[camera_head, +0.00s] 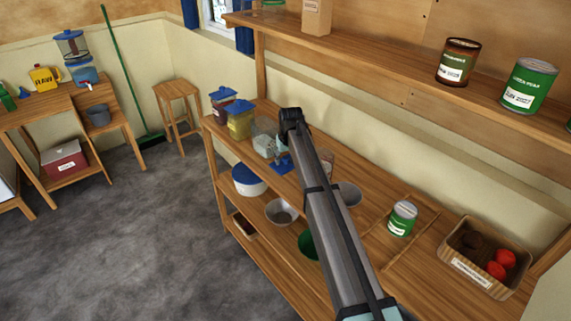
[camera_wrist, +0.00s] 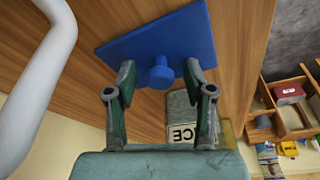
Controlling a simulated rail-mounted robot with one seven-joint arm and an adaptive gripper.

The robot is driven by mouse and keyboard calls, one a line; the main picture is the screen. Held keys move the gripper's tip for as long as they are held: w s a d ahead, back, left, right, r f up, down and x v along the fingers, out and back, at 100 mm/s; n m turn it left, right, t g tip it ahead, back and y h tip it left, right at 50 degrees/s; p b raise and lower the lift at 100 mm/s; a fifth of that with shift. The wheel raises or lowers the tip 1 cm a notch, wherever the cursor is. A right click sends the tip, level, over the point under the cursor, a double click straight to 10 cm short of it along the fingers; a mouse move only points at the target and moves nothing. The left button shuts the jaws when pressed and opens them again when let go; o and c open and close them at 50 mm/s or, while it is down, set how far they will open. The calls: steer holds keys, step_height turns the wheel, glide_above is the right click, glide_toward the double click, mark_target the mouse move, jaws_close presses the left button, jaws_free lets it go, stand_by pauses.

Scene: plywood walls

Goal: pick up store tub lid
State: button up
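The store tub lid (camera_wrist: 150,40) is a flat blue rectangle with a round knob (camera_wrist: 160,74). It lies on the wooden surface; in the head view a blue part of it (camera_head: 282,166) shows at the shelf's front edge. My gripper (camera_wrist: 161,70) is open, with one finger on each side of the knob and a gap to it on both sides. A clear tub with pale contents (camera_head: 264,140) stands beside the lid without a cover. In the wrist view a tub label reading "CE" (camera_wrist: 182,133) shows behind the right finger. My arm hides much of the area in the head view.
Two tubs with blue lids (camera_head: 222,97) (camera_head: 239,119) stand to the left on the same shelf. A metal bowl (camera_head: 348,194), a green can (camera_head: 402,218) and a basket (camera_head: 462,281) are to the right. An upper shelf (camera_head: 400,75) runs above.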

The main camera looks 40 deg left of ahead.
jaws_close()
steer(key=shift+r, duration=0.1)
